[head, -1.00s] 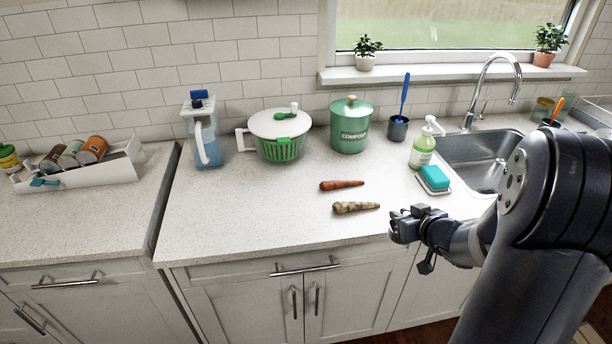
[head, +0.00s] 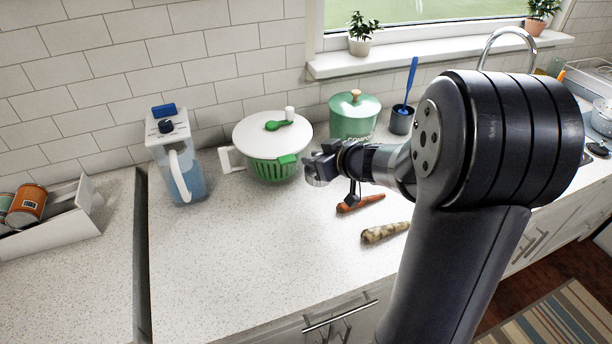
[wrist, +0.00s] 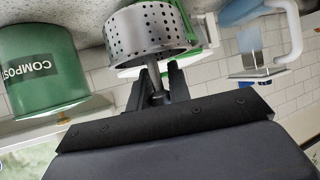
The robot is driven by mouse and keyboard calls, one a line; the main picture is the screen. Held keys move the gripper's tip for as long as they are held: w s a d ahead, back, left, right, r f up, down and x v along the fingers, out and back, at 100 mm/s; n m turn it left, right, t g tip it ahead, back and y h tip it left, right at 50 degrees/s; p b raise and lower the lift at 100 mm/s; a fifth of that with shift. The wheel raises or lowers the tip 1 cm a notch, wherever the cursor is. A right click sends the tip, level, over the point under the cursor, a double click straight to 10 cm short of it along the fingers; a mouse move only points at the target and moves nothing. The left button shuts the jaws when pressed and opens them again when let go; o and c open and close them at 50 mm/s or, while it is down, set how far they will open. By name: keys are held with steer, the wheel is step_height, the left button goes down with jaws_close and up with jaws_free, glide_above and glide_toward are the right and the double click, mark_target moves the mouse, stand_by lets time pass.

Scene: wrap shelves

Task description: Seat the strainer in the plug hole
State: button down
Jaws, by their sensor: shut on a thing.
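The strainer (wrist: 150,32) is a perforated metal basket with a short stem, seen close up in the wrist view. My gripper (wrist: 158,84) is shut on that stem, and the basket stands out beyond the fingertips. In the head view my gripper (head: 322,166) is above the counter, in front of the salad spinner and over the carrot end. The strainer is small and hard to make out there. The sink and its plug hole are hidden behind my arm in the head view; only the top of the faucet (head: 508,34) shows.
A white and green salad spinner (head: 272,135), a water pitcher (head: 175,155) and a green compost bin (head: 354,118) stand along the wall. A carrot (head: 362,203) and a parsnip (head: 384,232) lie on the counter. The front-left counter (head: 240,260) is clear.

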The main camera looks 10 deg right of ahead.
step_height(320, 180, down, 10)
steer(key=shift+r+p, duration=0.2)
steer(key=shift+p, duration=0.1)
steer(key=shift+f+b, duration=0.25)
steer(key=shift+b, duration=0.2)
steer(key=c, duration=1.3)
jaws_free()
steer(key=shift+r, duration=0.1)
steer(key=shift+r, duration=0.1)
